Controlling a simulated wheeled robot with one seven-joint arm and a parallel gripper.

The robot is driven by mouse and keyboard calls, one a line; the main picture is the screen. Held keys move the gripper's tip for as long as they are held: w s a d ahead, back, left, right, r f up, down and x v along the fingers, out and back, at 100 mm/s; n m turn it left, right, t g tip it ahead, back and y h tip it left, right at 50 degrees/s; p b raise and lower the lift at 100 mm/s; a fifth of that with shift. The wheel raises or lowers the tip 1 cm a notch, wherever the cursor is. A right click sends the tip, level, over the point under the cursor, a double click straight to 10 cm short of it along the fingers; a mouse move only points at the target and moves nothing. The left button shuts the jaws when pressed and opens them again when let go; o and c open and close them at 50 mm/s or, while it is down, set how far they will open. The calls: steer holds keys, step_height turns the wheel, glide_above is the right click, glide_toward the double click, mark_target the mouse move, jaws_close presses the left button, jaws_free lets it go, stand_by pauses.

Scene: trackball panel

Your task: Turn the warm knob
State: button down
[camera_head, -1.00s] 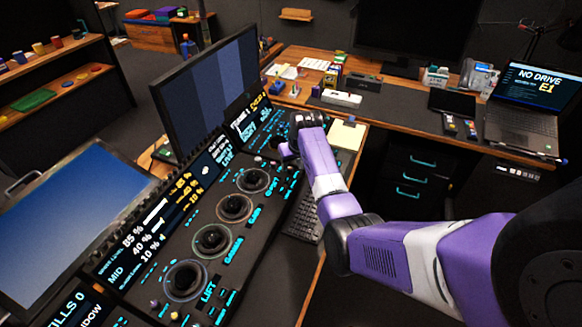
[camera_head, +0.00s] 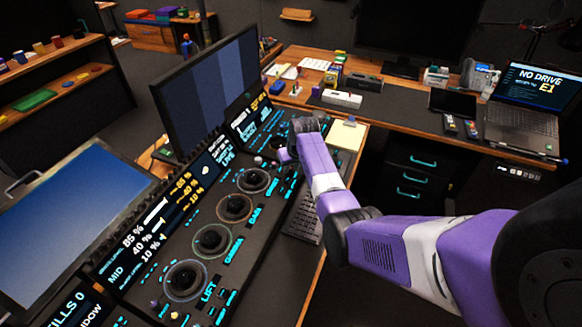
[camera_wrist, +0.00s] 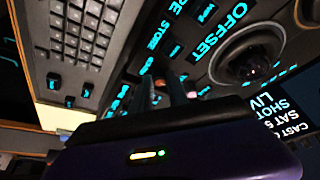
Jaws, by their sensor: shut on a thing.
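The dark trackball panel shows in the head view, with several ringed trackballs such as the nearest one (camera_head: 184,280), and glowing cyan labels. My gripper (camera_head: 283,156) is low over the far part of the panel, beyond the far trackball (camera_head: 252,180). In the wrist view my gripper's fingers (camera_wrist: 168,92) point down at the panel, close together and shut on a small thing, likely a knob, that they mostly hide. The warm knob's label cannot be read. The ringed ball by the "OFFSET" label (camera_wrist: 250,65) lies up and right of the fingers.
A keyboard (camera_wrist: 85,35) lies beside the panel. A tall monitor (camera_head: 208,90) and slanted display screens stand along the panel's left side. A wooden desk with a laptop (camera_head: 525,110) is behind. The air above the near trackballs is clear.

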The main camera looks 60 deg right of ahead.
steer(key=m+g+h, duration=0.1)
steer(key=m, duration=0.3)
steer(key=shift+w+a, duration=0.1)
steer(key=shift+w, duration=0.1)
steer(key=shift+m+g+b, duration=0.7)
steer(key=shift+m+b, duration=0.25)
steer(key=shift+m, duration=0.85)
steer(key=shift+h, duration=0.3)
steer(key=c, duration=1.3)
jaws_free()
steer(key=shift+v, duration=3.95)
steer(key=shift+w, duration=0.1)
